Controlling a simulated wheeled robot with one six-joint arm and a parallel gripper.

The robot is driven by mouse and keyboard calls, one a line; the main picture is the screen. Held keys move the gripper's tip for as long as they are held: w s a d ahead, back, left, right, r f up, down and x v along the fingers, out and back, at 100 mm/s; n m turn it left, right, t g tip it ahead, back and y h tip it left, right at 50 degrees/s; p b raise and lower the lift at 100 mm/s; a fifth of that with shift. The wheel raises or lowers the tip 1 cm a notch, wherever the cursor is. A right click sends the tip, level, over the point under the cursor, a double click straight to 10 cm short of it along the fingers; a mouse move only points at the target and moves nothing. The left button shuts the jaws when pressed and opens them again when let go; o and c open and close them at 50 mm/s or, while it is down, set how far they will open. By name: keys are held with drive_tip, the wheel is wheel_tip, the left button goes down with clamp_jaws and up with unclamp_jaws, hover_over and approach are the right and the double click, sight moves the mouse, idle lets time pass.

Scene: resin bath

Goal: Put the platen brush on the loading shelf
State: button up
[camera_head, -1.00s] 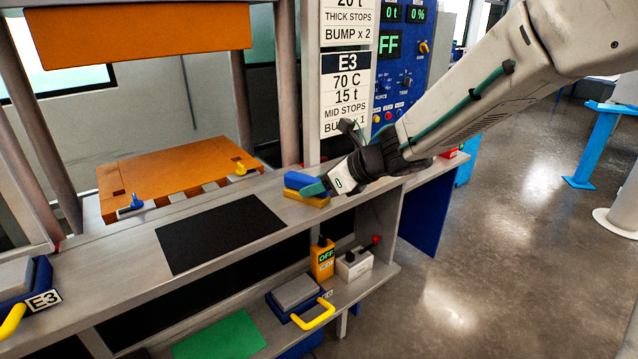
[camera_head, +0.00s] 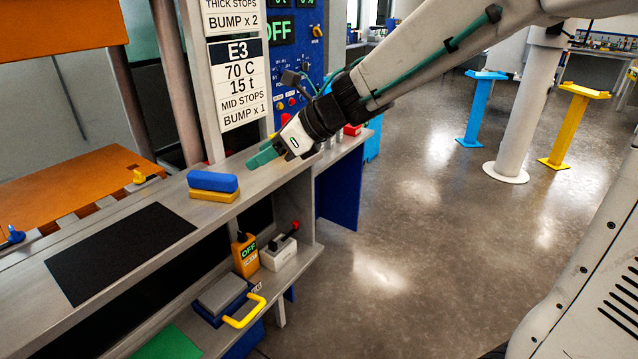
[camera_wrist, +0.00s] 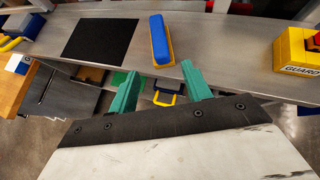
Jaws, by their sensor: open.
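The platen brush, a blue block on a yellow base (camera_head: 213,187), lies on the long grey upper ledge (camera_head: 150,262), right of a black mat. It shows in the wrist view (camera_wrist: 160,40), lengthwise, just beyond my fingertips. My gripper (camera_head: 264,157) has green fingers, spread apart and empty; it is right of the brush with a visible gap. In the wrist view my gripper (camera_wrist: 160,75) has its fingers to either side of the brush's line, with the brush ahead of them. I cannot tell which surface is called the loading shelf.
The black mat (camera_head: 120,250) lies on the ledge. A lower shelf holds an orange OFF box (camera_head: 245,255), a white box with a red knob (camera_head: 278,254) and a grey block with a yellow handle (camera_head: 226,297). A yellow guard box (camera_wrist: 296,50) stands right. Open floor lies right.

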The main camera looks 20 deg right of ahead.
drive_tip(key=w+d+r+m+t+h, duration=0.3)
drive_tip(key=d+r+m+t, duration=0.2)
drive_tip(key=m, duration=0.3)
drive_tip(key=s+d+r+m+t+h, duration=0.1)
drive_tip(key=s+d+m+h, duration=0.25)
drive_tip(key=d+m, duration=0.5)
drive_tip(key=s+d+m+h, duration=0.3)
drive_tip(key=d+m+h, duration=0.2)
drive_tip(key=m, duration=0.6)
drive_tip(key=s+d+f+m+g+h, duration=0.2)
drive_tip(key=s+f+m+g, duration=0.3)
drive_tip(key=s+m, duration=0.6)
drive_tip(key=s+a+f+m+g+y, duration=0.2)
drive_tip(key=s+a+m+g, duration=0.1)
drive_tip(key=s, duration=0.4)
drive_tip(key=s+a+f+m+g+y, duration=0.2)
drive_tip(key=s+m, duration=0.4)
drive_tip(key=s, duration=0.1)
drive_tip(key=shift+a+f+g, duration=0.4)
